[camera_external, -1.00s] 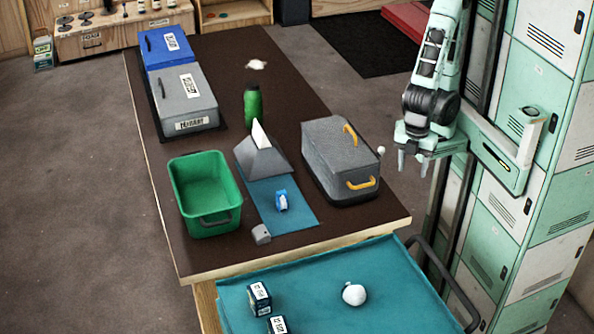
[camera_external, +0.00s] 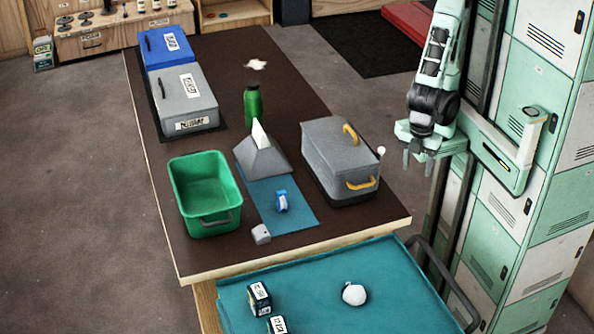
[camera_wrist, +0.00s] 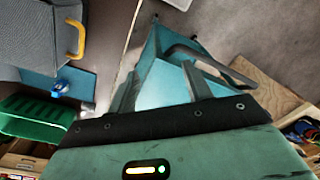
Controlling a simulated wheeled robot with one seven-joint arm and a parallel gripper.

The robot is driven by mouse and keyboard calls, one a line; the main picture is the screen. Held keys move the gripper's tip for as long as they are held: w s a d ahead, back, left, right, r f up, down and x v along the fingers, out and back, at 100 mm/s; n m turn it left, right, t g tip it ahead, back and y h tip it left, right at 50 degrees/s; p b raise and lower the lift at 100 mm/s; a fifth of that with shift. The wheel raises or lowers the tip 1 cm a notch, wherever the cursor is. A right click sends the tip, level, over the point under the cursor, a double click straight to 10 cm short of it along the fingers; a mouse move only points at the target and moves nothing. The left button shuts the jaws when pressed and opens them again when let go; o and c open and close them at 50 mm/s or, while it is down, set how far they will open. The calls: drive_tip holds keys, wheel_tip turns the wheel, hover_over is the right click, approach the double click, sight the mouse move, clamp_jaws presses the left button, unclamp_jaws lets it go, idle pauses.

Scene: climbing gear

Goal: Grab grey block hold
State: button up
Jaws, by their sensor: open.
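A small grey block hold (camera_external: 261,234) sits on the brown table near its front edge, just in front of the blue mat. A larger grey wedge-shaped piece (camera_external: 262,160) with a white upright part stands at the mat's far end. My gripper (camera_external: 418,168) is open and empty, hanging to the right of the table beside the lockers, well apart from the small block. In the wrist view my two fingers (camera_wrist: 163,72) are spread with nothing between them.
A grey case with yellow handles (camera_external: 340,150) stands on the table between my gripper and the block. A green bin (camera_external: 203,172) is left of the block. A blue tape roll (camera_external: 281,201) lies on the mat (camera_external: 300,212). A teal cart (camera_external: 390,300) stands in front.

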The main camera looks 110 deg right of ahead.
drive_tip(key=o, duration=0.5)
drive_tip(key=shift+o, duration=0.2)
